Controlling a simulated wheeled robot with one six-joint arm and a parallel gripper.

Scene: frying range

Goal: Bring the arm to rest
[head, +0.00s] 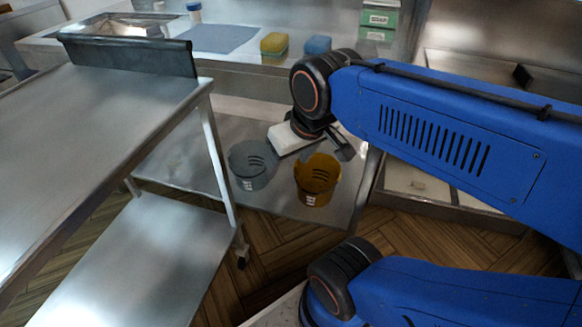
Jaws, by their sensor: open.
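My blue arm comes in from the right and bends down at a dark joint near the middle of the head view. My gripper (338,148) is at the arm's far end, just above and behind the amber pot (318,186). It is open, and I see nothing held in it. The arm hides part of it. The amber pot and a grey pot (249,171), both with slotted walls, stand side by side on a low metal shelf (185,160). A pale block-like piece (288,138) shows beside my wrist; I cannot tell what it is.
A steel table (110,110) with a raised dark edge fills the left. The back counter holds a yellow sponge (274,44), a blue sponge (318,45), a blue cloth (210,38), a small jar (194,13) and green boxes (378,20). Wooden floor (450,240) shows between.

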